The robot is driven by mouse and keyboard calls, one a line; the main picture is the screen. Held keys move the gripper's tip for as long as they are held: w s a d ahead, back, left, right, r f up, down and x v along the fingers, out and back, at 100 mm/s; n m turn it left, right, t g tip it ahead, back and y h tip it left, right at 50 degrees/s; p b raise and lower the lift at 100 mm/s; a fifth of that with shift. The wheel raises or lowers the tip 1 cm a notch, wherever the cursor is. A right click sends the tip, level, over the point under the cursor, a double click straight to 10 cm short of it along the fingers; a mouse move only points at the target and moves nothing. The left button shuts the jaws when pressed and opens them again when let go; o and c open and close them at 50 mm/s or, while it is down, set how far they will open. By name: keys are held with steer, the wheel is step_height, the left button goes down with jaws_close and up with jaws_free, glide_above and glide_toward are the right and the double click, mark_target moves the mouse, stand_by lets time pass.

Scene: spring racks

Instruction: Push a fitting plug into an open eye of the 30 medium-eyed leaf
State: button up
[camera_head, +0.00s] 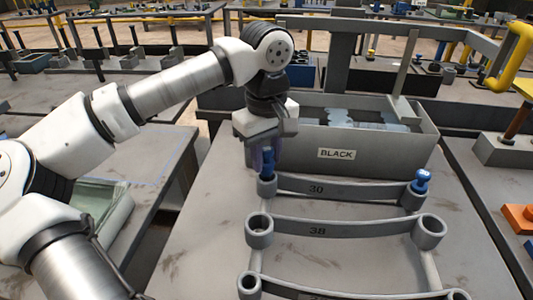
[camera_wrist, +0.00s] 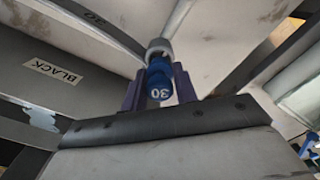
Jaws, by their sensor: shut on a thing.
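The leaf marked 30 (camera_head: 340,189) is a grey curved bar with a ring eye at each end. My gripper (camera_head: 267,157) is over its left eye (camera_head: 267,188), pointing down. It is shut on a blue plug marked 30 (camera_wrist: 160,88), between dark purple fingers. The plug lines up with the eye, which also shows in the wrist view (camera_wrist: 158,46). The plug's lower end meets the eye's mouth; how deep it sits I cannot tell. Another blue plug (camera_head: 421,178) stands upright in the right eye of the 30 leaf.
The leaf marked 38 (camera_head: 345,229) lies in front, with both eyes open, and another leaf is partly cut off below it. A grey bin labelled BLACK (camera_head: 385,150) stands right behind the 30 leaf. An orange block (camera_head: 519,218) is at the right edge.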

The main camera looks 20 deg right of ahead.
steer(key=shift+f+b, duration=0.95)
steer(key=shift+f, duration=0.35)
steer(key=o, duration=1.4)
steer(key=shift+r, duration=0.15)
steer(key=shift+r+p, duration=2.55)
steer(key=shift+r, duration=0.9)
